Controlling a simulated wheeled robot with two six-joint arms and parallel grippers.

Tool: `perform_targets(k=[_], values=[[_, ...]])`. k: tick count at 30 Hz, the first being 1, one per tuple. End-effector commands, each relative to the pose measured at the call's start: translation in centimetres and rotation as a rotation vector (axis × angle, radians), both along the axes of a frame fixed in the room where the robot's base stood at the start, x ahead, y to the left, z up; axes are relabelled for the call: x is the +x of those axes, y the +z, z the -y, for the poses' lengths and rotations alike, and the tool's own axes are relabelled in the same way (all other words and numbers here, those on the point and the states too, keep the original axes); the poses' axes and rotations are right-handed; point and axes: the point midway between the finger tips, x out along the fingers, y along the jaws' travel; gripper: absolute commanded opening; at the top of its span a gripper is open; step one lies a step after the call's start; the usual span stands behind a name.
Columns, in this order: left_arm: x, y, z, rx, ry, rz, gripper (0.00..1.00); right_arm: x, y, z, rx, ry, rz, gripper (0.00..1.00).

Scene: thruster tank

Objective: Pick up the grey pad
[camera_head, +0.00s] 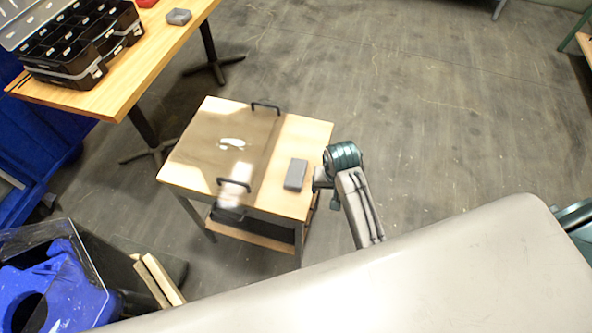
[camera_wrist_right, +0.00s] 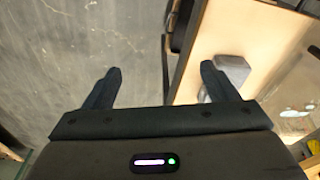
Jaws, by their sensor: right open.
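The grey pad (camera_head: 296,174) lies flat on the right part of a small wooden table. The pad also shows in the right wrist view (camera_wrist_right: 233,68), partly behind the finger on the right of that picture. My right gripper (camera_wrist_right: 160,72) is open with nothing between its fingers; the floor shows through the gap. In the head view my right gripper (camera_head: 321,182) is just right of the table's right edge, beside the pad, and its fingers are hard to make out. My left gripper is not in view.
A see-through panel (camera_head: 190,160) with black handles covers the left part of the small table (camera_head: 305,135). A workbench (camera_head: 150,70) at upper left holds a black organiser case (camera_head: 75,55) and a grey block (camera_head: 178,17). A blue container (camera_head: 55,290) stands at lower left. Floor at right is clear.

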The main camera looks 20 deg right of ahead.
Motion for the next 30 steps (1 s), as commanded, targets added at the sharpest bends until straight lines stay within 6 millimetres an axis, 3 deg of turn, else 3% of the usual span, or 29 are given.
perform_targets(k=[15, 20, 30], values=[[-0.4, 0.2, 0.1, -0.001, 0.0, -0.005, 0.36, 11.0, 3.1, -6.1, 0.057, -0.17, -0.105, 0.8], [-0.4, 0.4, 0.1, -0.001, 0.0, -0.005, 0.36, 12.2, 3.0, -6.9, 0.059, -0.188, -0.123, 0.8], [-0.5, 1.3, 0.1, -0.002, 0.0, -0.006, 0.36, 12.2, -1.7, -6.9, 0.058, -0.19, -0.124, 0.8]])
